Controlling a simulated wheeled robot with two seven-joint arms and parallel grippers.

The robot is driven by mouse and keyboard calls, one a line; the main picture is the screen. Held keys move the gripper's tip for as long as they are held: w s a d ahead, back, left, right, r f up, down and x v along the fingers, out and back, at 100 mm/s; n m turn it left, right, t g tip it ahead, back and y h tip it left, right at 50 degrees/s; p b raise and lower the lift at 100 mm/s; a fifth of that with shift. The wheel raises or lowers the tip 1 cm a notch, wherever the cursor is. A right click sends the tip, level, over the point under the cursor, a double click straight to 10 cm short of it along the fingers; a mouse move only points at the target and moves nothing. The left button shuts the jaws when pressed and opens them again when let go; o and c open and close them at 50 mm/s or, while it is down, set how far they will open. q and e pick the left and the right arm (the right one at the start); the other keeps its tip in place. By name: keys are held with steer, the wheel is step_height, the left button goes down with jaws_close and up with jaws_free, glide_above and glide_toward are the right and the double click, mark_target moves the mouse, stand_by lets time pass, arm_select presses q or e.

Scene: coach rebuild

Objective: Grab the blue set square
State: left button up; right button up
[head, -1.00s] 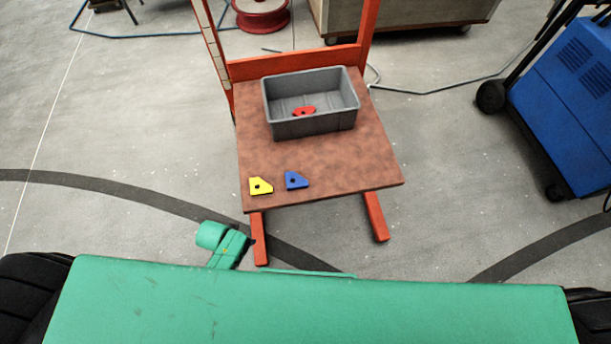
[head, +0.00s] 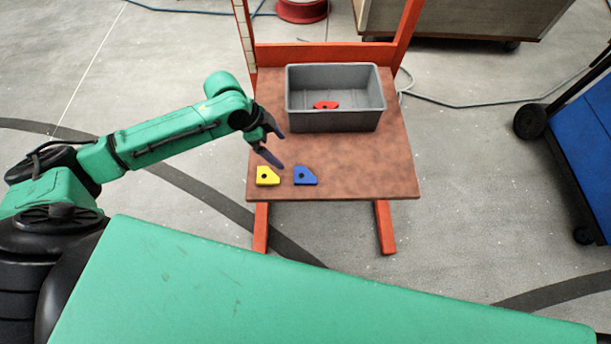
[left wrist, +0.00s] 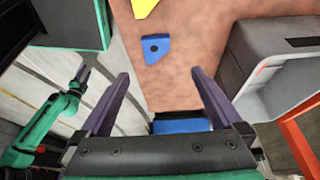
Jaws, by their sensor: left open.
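The blue set square (head: 305,176) lies flat near the front edge of the brown table, just right of a yellow set square (head: 267,176). In the left wrist view the blue set square (left wrist: 155,48) shows at the upper middle, beyond the open fingers, with the yellow one (left wrist: 143,7) cut off at the top edge. My left gripper (head: 276,148) is open and empty, above the table's left part, behind and left of the blue set square and apart from it. Its two fingers (left wrist: 158,100) are spread wide in the wrist view.
A grey bin (head: 335,121) with a red set square (head: 326,105) inside stands at the back of the table (head: 380,170). An orange frame (head: 325,54) rises behind it. The table's right front is clear.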

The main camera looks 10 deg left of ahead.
mark_target(303, 174)
arm_select(q)
steer(key=x, duration=0.4)
steer(key=b+x, duration=0.1)
steer(key=x, duration=0.9)
steer(key=shift+s+d+f, duration=0.1)
steer(key=shift+s+d, duration=0.2)
steer(key=shift+d, duration=0.05)
steer(key=c, duration=1.4)
